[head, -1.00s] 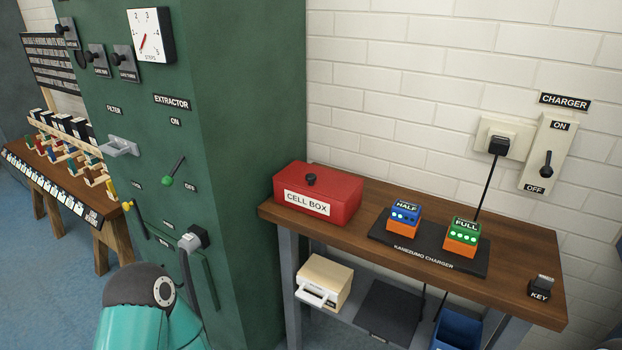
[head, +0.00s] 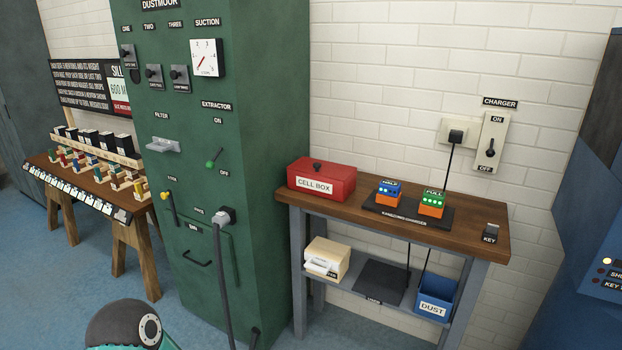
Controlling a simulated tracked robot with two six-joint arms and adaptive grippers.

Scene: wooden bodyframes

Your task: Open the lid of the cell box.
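The red cell box (head: 335,183) sits at the left end of the wooden bench (head: 465,215) in the head view. Its lid is closed, with a dark round knob (head: 317,168) on top and a white "CELL BOX" label on the front. Neither of my grippers shows. Only a rounded dark and teal part of my own body is at the bottom left, well apart from the box.
A black charger pad (head: 380,208) holds a blue-topped cell (head: 388,193) and a green-topped cell (head: 432,203). A key block (head: 491,231) is at the bench's right end. The green extractor cabinet (head: 265,250) stands close left of the bench. A blue dust bin (head: 435,298) is on the lower shelf.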

